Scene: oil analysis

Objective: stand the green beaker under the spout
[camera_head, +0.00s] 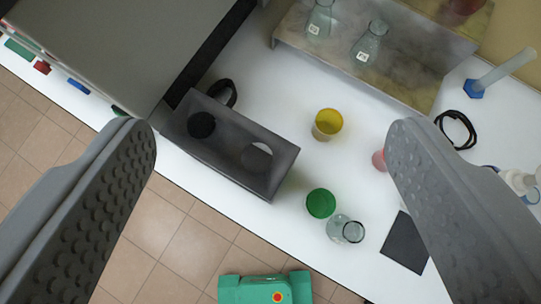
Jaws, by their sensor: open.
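The green beaker (320,203) stands on the white bench near its front edge, just left of a clear glass flask. My gripper (265,140) is open and empty, its two grey padded fingers wide apart at the left and right of the picture. The beaker shows between the fingers, farther off on the bench and not touched. I cannot make out a spout for certain in this view.
A yellow beaker (327,124), a clear flask (341,229) and a dark square mat (404,243) are nearby. A partly hidden red item (379,160) sits by the right finger. A shelf (400,82) holds flasks behind.

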